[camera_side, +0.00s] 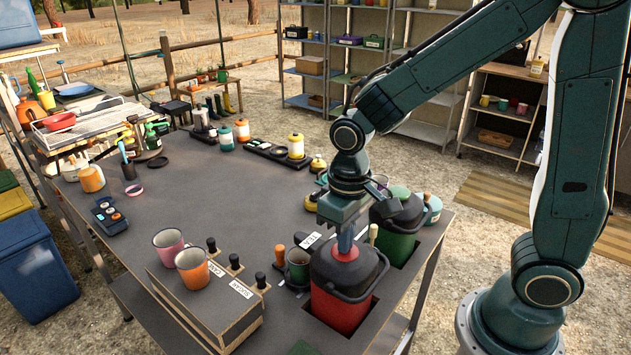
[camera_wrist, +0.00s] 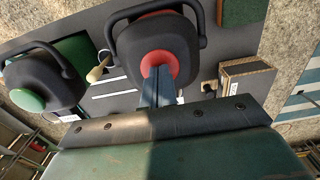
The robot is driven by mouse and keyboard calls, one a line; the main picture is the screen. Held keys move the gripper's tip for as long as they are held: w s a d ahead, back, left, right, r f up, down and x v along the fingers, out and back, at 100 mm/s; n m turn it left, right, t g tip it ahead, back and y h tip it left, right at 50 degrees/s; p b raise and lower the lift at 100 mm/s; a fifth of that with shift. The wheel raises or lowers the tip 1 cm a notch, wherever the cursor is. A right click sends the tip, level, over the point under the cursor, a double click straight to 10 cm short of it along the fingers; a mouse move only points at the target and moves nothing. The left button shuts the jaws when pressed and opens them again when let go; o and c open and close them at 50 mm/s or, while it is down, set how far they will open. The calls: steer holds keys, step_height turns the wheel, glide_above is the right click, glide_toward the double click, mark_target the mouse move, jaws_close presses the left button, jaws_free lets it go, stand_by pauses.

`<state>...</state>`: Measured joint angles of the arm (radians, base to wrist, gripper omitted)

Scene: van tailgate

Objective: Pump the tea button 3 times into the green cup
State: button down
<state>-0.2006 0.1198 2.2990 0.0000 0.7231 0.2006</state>
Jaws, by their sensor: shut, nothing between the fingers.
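A red pump dispenser (camera_side: 338,312) with a black top stands in a cutout at the table's front right. Its red button (camera_side: 345,253) also shows in the wrist view (camera_wrist: 162,60). My gripper (camera_side: 347,246) is shut and empty, pointing down with its fingertips at the red button; I cannot tell how far the button is pressed. The green cup (camera_side: 298,266) stands upright just left of the red dispenser; its contents are not visible. A green dispenser (camera_side: 396,246) stands behind, its green button (camera_wrist: 27,100) free. A white label (camera_side: 310,240) lies near the dispensers, its text hard to read.
A pink cup (camera_side: 168,246) and an orange cup (camera_side: 192,268) stand on a grey box (camera_side: 215,308) at the front left. Several black-knobbed pegs and an orange-topped one (camera_side: 279,256) stand near the green cup. The middle of the table (camera_side: 215,195) is clear.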

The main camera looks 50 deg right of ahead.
steer(key=shift+r, duration=1.45)
steer(key=shift+f, duration=1.65)
steer(key=shift+r, duration=1.65)
steer(key=shift+r, duration=2.05)
